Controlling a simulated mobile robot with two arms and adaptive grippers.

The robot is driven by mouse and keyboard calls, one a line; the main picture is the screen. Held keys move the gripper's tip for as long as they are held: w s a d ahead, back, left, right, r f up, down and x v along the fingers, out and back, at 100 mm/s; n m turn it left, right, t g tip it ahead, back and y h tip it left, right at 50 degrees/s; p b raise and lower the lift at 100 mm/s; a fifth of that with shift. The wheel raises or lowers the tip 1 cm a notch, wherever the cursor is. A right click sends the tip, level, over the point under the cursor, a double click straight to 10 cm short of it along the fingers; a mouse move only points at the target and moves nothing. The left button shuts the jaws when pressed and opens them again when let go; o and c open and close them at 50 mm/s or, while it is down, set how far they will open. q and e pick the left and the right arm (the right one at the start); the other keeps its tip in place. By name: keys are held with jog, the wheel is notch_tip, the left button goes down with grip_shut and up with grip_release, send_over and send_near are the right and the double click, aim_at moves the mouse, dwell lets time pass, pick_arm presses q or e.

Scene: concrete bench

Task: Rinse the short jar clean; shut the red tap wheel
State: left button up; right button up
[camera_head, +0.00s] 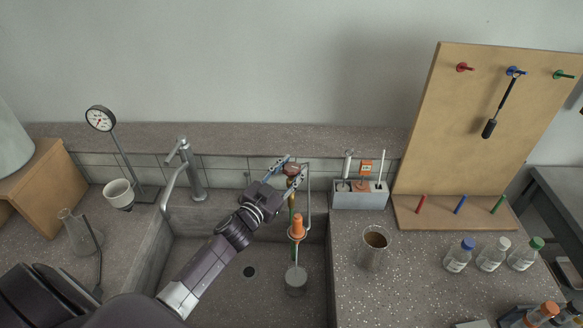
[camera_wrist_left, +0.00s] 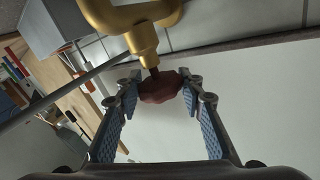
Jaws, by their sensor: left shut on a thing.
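A short glass jar (camera_head: 296,281) stands upright in the sink (camera_head: 215,280), under the orange nozzle (camera_head: 297,226) of the brass tap. My left gripper (camera_head: 290,169) reaches across the sink to the tap top and is shut on the dark red tap wheel (camera_head: 292,170). In the left wrist view the wheel (camera_wrist_left: 160,87) sits between the blue-padded fingers, on the stem of the brass tap (camera_wrist_left: 143,45). My right gripper is out of view.
A glass with brown contents (camera_head: 376,240) stands on the counter right of the sink, near several capped bottles (camera_head: 491,254). A grey holder (camera_head: 358,200) stands behind. A grey faucet (camera_head: 192,170), white cup (camera_head: 118,194) and flask (camera_head: 77,233) are left. A pegboard (camera_head: 480,130) rises right.

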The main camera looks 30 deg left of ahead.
pick_arm(q)
jog(key=shift+d+f+n+y+b, duration=0.1)
jog(key=shift+n+y+b, duration=0.5)
jog(key=shift+n+y, duration=0.65)
jog(key=shift+y, duration=0.65)
jog(key=o, duration=1.2)
jog(key=shift+c, duration=0.2)
jog(key=s+d, duration=0.1)
jog(key=s, duration=1.1)
jog(key=shift+d, duration=0.3)
